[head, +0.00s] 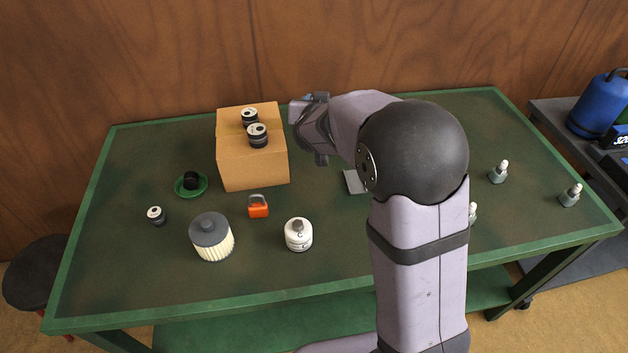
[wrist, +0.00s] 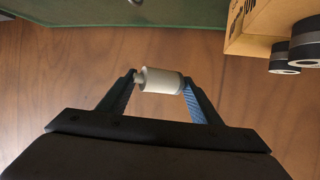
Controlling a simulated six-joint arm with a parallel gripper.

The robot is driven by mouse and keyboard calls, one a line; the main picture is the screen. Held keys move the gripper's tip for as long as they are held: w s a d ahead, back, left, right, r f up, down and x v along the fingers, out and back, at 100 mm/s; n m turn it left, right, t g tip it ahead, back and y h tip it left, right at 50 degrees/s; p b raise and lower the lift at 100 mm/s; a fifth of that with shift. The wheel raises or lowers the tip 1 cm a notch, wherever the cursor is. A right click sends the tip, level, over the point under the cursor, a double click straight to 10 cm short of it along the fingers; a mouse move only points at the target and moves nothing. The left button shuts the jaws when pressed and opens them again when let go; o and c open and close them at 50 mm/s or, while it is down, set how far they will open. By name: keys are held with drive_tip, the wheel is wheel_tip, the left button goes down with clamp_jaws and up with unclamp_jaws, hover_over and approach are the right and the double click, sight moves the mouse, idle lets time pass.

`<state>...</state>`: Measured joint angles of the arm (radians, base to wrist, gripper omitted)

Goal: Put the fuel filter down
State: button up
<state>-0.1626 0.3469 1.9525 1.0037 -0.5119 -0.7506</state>
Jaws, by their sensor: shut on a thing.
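The fuel filter (wrist: 163,79), a small pale cylinder with a narrow end, is between the fingers of my gripper (wrist: 159,80) in the wrist view. The gripper is shut on it, one finger at each end. The filter lies crosswise and appears clear of any surface. In the head view my gripper (head: 302,112) is above the back of the table, just right of the cardboard box; the filter cannot be made out there.
The cardboard box (head: 253,170) carries two black canisters (head: 258,136). On the green table (head: 330,270) stand a green saucer (head: 203,189), orange padlock (head: 258,208), large pleated filter (head: 213,243), white round container (head: 298,237) and grey-white bottles (head: 498,175). A grey plate (head: 355,182) lies near my arm.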

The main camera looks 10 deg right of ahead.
sight(314, 179)
drive_tip(key=s+a+f+n+y, duration=0.2)
drive_tip(key=s+a+n+y, duration=0.1)
drive_tip(key=s+y, duration=0.1)
drive_tip(key=shift+s+a+t+b, duration=0.2)
drive_tip(key=shift+a+t+b, duration=0.15)
drive_tip(key=shift+t, duration=0.05)
wheel_tip(314, 179, down, 18)
drive_tip(key=shift+r, duration=0.1)
idle(0.9)
